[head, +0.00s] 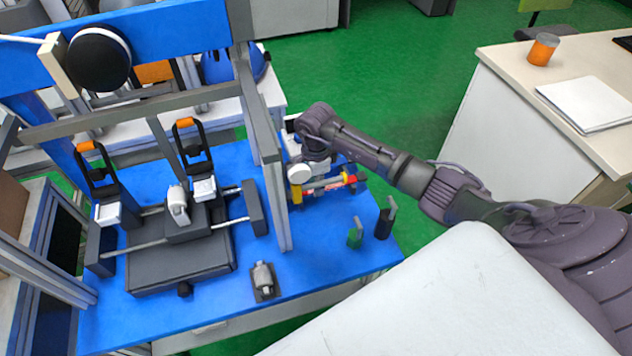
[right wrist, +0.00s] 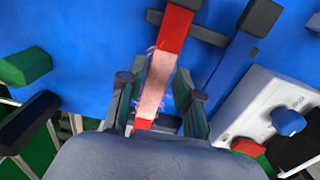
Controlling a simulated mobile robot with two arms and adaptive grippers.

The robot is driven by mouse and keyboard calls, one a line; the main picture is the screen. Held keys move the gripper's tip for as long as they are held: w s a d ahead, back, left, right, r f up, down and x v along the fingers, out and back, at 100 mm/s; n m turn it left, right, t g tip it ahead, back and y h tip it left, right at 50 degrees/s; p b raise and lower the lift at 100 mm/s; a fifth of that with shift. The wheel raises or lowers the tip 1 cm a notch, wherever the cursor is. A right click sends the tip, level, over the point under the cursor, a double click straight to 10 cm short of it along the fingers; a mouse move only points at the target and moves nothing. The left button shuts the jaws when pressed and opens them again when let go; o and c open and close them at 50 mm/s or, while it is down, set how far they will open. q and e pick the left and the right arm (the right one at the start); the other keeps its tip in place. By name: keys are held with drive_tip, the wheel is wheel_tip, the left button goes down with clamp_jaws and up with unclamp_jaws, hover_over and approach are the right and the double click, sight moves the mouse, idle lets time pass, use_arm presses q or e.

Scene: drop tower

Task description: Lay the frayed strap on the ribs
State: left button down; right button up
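A red strap (right wrist: 155,88) with a pale, rough-looking pink middle runs up the right wrist view, its far end by a dark crossbar (right wrist: 208,34). My right gripper (right wrist: 160,72) is open, with one finger on each side of the strap and gaps between. In the head view the right gripper (head: 300,182) is low over the blue table, right of the tower post, partly hidden by its own wrist. A blue strap-like piece (right wrist: 232,68) lies to the right of the red one. I cannot tell which parts are the ribs. My left gripper is out of view.
The grey tower post (head: 272,170) stands close left of my right gripper. A white box with a blue knob (right wrist: 289,121) is at the right in the wrist view.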

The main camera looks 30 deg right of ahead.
drive_tip(key=shift+o, duration=1.2)
drive_tip(key=shift+r, duration=0.1)
wheel_tip(320, 180, up, 12)
